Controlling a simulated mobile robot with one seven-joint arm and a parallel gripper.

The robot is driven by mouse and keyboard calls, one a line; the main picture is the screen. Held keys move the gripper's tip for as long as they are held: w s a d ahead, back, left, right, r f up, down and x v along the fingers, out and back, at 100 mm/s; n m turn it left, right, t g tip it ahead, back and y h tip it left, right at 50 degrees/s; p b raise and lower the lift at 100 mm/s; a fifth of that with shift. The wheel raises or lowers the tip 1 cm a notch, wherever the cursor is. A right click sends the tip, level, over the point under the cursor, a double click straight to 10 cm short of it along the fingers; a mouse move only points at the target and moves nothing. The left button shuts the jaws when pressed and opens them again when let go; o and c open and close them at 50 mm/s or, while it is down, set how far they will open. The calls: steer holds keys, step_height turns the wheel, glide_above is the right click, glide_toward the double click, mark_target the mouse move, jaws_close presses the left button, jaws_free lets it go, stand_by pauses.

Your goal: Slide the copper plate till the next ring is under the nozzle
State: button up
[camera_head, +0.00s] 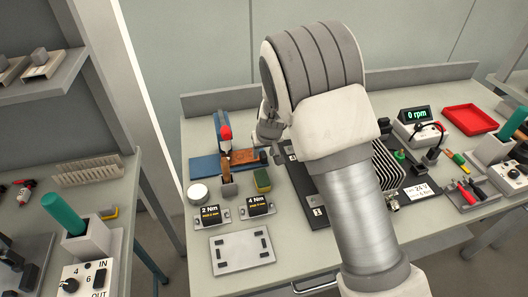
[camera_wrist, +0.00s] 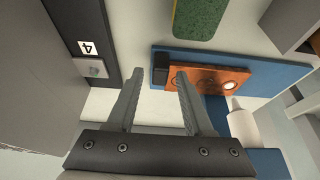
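The copper plate (camera_wrist: 213,76) lies on a blue base (camera_wrist: 272,75) in the wrist view. Dark rings mark it, and a bright ring (camera_wrist: 230,86) shows near its right end. A white cone-shaped part, apparently the nozzle (camera_wrist: 240,122), has its tip close to that ring; exact alignment is unclear. A black block (camera_wrist: 160,69) stands at the plate's left end. My gripper (camera_wrist: 160,73) is open, with its fingertips apart on either side of the block's line; contact cannot be told. In the head view the plate (camera_head: 243,156) lies left of my gripper (camera_head: 266,140).
A green-topped sponge (camera_head: 262,179), a round white tin (camera_head: 198,193) and two torque-label stands (camera_head: 212,214) are near the plate. A black board (camera_wrist: 85,40) marked 4 lies left in the wrist view. A grey plate (camera_head: 241,250) lies at the front.

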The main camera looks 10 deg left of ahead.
jaws_close()
stand_by(1.2)
